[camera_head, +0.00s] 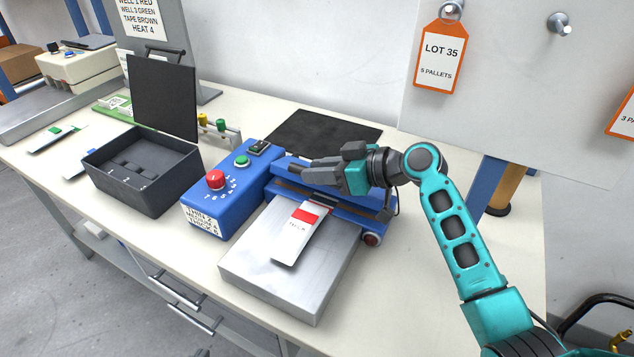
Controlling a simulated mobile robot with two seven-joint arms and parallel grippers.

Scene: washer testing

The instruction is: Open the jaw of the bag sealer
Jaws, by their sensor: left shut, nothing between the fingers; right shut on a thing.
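The bag sealer has a blue control box (222,205) with a red button (215,180) and a green button (242,160). Its blue jaw bars (347,207) run to the right of the box, behind a silver plate (262,252). A dark line shows between the bars; how wide the jaw stands is hard to tell. A white pouch with a red band (300,235) lies on the plate, its far end at the jaw. My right gripper (293,166) is over the upper jaw, shut on part of it; its fingers hide the grasped spot. My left gripper is not visible.
A black open-lidded box (143,188) stands left of the sealer. A black mat (322,132) lies behind it. Small yellow and green pegs (211,124) stand nearby. An orange "LOT 35" tag (440,58) hangs on the wall panel. The table's right end is clear.

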